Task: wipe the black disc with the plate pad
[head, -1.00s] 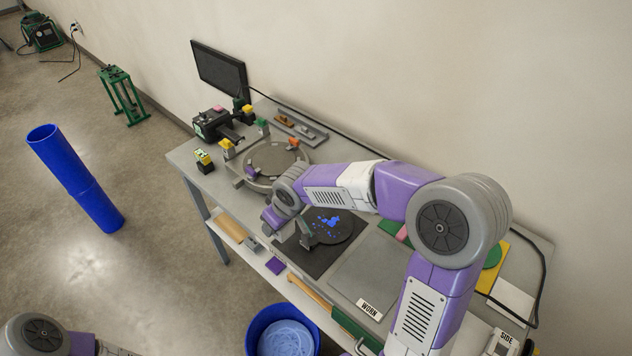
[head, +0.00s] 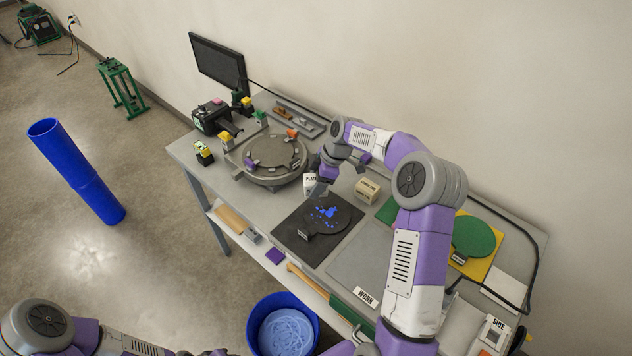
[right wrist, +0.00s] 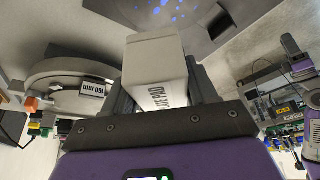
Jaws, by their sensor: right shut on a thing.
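The black disc (head: 341,221) lies on a dark square mat (head: 290,238) on the bench, with blue specks scattered over it. Its handle tab points to the front left. My right gripper (head: 322,180) is behind the disc, shut on the white plate pad (head: 309,184). The right wrist view shows the pad (right wrist: 155,65) between the fingers, its lettering partly readable, apart from the disc. Blue specks show at the top of that view. My left arm enters at the bottom left; its gripper is cut off by the frame.
A round grey fixture (head: 272,176) stands left of the gripper. A labelled tan block (head: 367,190) sits to its right. A bare grey plate area marked WORN (head: 375,262) lies right of the disc. A green disc (head: 474,237) and a SIDE block (head: 493,336) are farther right. A blue bin (head: 262,312) stands in front.

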